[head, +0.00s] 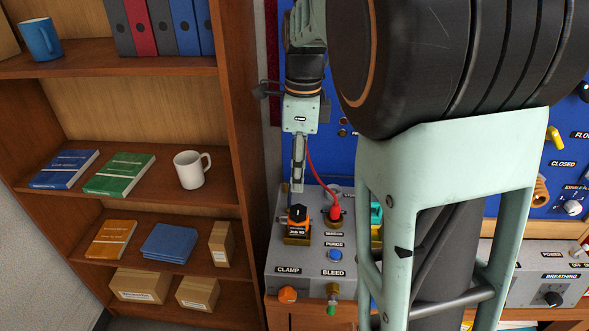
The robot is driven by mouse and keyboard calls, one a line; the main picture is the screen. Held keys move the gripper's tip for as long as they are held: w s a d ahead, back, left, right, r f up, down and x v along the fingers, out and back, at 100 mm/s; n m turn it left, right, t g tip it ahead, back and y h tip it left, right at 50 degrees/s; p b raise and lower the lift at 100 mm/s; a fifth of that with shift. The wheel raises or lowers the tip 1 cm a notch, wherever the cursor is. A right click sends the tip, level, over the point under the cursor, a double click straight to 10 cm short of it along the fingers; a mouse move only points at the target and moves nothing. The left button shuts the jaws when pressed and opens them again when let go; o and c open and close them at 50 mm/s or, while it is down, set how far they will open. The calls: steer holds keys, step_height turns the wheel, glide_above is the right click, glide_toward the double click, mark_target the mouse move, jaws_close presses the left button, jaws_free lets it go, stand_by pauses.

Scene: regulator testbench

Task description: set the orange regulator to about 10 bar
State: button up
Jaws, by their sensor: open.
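The orange regulator (299,229) stands on the grey testbench panel, left of the red sensor plug. It has a black top and a dark label too small to read surely. My gripper (297,187) points down just above its top and is open. It is seen edge-on, so I cannot tell whether a fingertip touches the regulator. No pressure reading can be made out; my own arm hides the middle of the bench.
A red plug (335,213) with a red cable sits close right of the regulator. A blue purge button (335,255), an orange clamp knob (288,295) and a bleed fitting (332,291) are in front. A wooden shelf (238,110) stands left.

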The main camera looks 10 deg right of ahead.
mark_target(298, 210)
step_height(298, 210, down, 11)
steer(key=shift+r, duration=0.1)
stand_by(0.5)
steer(key=c, duration=1.1)
